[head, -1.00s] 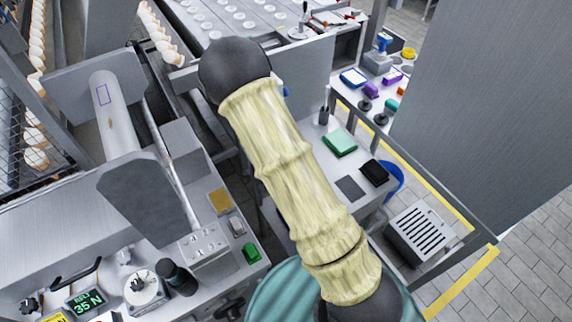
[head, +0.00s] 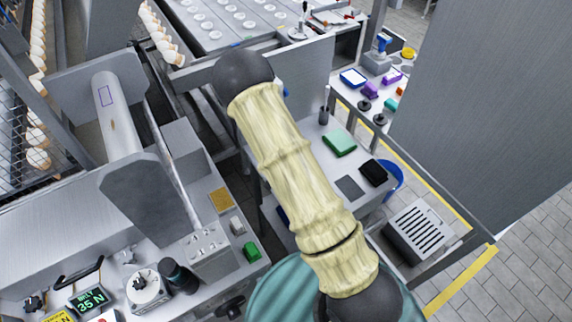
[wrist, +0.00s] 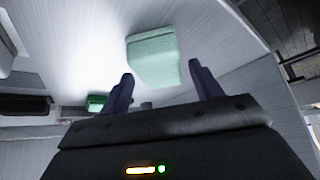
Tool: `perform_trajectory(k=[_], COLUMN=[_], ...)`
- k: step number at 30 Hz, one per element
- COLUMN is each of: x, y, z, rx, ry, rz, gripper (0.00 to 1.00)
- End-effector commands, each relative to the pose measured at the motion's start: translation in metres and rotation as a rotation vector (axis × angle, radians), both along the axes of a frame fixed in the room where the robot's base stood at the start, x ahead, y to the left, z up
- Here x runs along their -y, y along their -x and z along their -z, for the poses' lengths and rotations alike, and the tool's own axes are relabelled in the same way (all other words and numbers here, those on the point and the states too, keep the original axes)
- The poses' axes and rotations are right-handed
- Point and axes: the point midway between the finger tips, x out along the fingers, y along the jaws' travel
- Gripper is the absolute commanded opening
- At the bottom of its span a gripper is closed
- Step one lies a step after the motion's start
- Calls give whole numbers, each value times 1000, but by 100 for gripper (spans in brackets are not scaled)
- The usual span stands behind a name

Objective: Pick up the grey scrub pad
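A flat, square, dark grey pad (head: 350,187) lies on the light grey bench right of my arm in the head view; it looks like the scrub pad. I cannot pick it out surely in the wrist view. My gripper (wrist: 160,86) is open, with its two dark fingers apart and nothing held between them. A pale green block (wrist: 153,58) lies on a light surface beyond the fingertips. In the head view my gripper is mostly hidden behind my sleeved arm, so its distance from the pad is unclear.
A green block (head: 339,143) and a black object (head: 374,172) lie near the pad. A dark cup (head: 323,115) stands behind them. A blue bin (head: 393,180) and a slotted grey box (head: 415,232) are to the right. A light grey block (head: 237,225) sits on the left machine.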

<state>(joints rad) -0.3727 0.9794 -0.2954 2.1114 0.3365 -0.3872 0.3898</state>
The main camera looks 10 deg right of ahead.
Motion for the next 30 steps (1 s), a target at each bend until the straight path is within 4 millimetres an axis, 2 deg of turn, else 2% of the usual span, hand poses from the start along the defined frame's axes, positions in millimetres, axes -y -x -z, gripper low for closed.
perform_trajectory(k=[1, 6, 8, 17, 30], x=[0, 0, 0, 1, 7], y=[0, 0, 0, 1, 3], z=[0, 0, 0, -5, -50], rx=[0, 0, 0, 0, 1], ry=[0, 0, 0, 0, 0], rz=[0, 0, 0, 1, 7], gripper=[53, 23, 20, 20, 20])
